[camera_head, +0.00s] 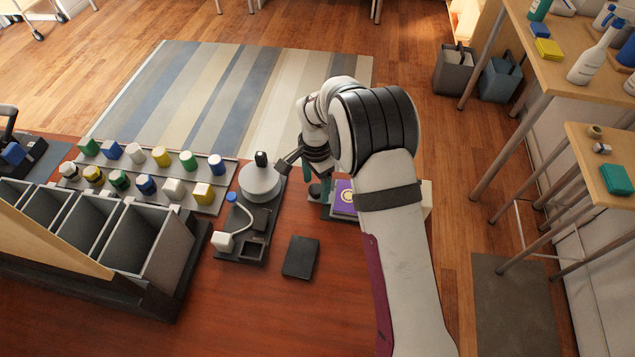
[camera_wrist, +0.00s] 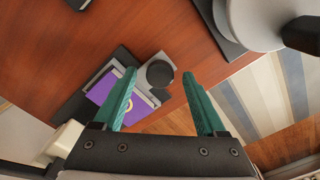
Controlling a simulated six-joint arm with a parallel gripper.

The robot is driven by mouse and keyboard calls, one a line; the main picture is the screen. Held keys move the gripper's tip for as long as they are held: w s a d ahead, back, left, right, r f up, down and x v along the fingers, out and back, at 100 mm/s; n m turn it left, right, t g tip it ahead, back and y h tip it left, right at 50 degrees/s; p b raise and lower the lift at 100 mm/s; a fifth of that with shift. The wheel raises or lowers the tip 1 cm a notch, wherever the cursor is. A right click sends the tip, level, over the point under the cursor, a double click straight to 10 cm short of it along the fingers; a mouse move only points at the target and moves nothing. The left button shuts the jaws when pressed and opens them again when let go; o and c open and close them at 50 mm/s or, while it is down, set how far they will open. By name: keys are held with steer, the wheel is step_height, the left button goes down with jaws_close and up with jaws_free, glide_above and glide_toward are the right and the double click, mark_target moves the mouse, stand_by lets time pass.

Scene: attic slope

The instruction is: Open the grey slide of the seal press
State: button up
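A low dark unit with a purple block bearing a gold ring mark (camera_head: 345,198) lies near the table's far edge. I take it for the seal press; the purple block also shows in the wrist view (camera_wrist: 104,87). A grey piece beside it, apparently the grey slide (camera_wrist: 148,97), carries a round black knob (camera_wrist: 160,73). My gripper (camera_wrist: 159,76) is open, its teal fingers on either side of the knob in the wrist view. Whether they touch it I cannot tell. In the head view my gripper (camera_head: 315,182) and arm partly hide the unit.
A grey round pot with a black handle (camera_head: 259,182) stands close left of my gripper. A dark flat block (camera_head: 300,257) lies nearer, with bare table around it. Racks of coloured knobs (camera_head: 150,185) and an open-compartment bin (camera_head: 130,245) fill the left.

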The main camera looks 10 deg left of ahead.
step_height(320, 180, up, 16)
stand_by(0.5)
steer(key=shift+f, duration=0.1)
steer(key=s+d+r+n+y, duration=0.1)
steer(key=s+d+r, duration=0.2)
steer(key=s+d, duration=0.35)
steer(key=s+d+r+n, duration=0.1)
steer(key=s+d+r, duration=0.35)
steer(key=s, duration=0.25)
steer(key=s+d+f, duration=0.2)
steer(key=s, duration=0.6)
steer(key=s+d+f+n, duration=0.1)
steer(key=s+d+f, duration=0.1)
steer(key=s, duration=0.6)
steer(key=shift+s+f+y, duration=0.2)
steer(key=shift+s+y, duration=0.15)
steer(key=shift+y, duration=0.05)
